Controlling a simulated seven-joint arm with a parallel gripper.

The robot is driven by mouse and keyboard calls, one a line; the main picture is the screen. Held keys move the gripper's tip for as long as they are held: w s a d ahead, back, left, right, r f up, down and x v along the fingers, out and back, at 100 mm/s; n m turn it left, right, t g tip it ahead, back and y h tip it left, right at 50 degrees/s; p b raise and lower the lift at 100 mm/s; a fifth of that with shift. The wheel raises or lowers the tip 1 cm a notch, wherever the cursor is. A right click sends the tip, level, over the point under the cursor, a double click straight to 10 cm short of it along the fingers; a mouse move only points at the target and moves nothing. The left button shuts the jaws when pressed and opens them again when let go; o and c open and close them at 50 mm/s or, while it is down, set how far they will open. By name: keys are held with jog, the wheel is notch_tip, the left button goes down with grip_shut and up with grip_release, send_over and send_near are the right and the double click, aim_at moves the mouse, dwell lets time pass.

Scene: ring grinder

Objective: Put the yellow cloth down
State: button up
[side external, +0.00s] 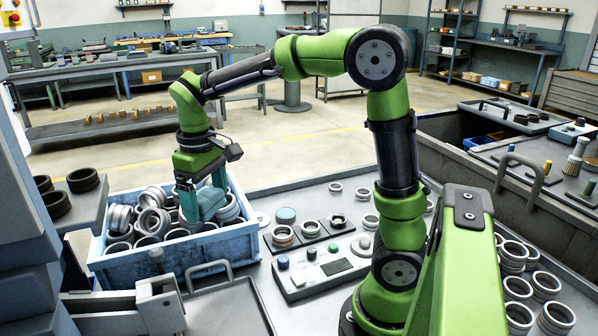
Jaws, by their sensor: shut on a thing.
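I see no yellow cloth in the side external view. My gripper (203,212) points down into the blue crate (180,256) at the left, among metal rings (153,222). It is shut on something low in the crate. Its pale teal jaws and the rings around them hide what it holds, so I cannot tell whether it is a ring or something else.
A grey worktable carries loose rings (282,236), a control box (322,266) with buttons and more rings at the right (545,285). Dark rings (83,180) sit on a ledge at the left. A tray with a handle (235,310) stands in front of the crate.

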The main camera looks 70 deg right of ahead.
jog(key=r, duration=0.2)
jog(key=shift+d+r, duration=0.3)
jog(key=shift+d, duration=0.05)
jog(key=d+m, duration=0.4)
jog(key=d, duration=1.2)
jog(key=m, duration=0.5)
send_over(317, 212)
notch_tip(317, 212, down, 19)
jog(key=shift+r, duration=0.1)
jog(key=shift+f, duration=2.35)
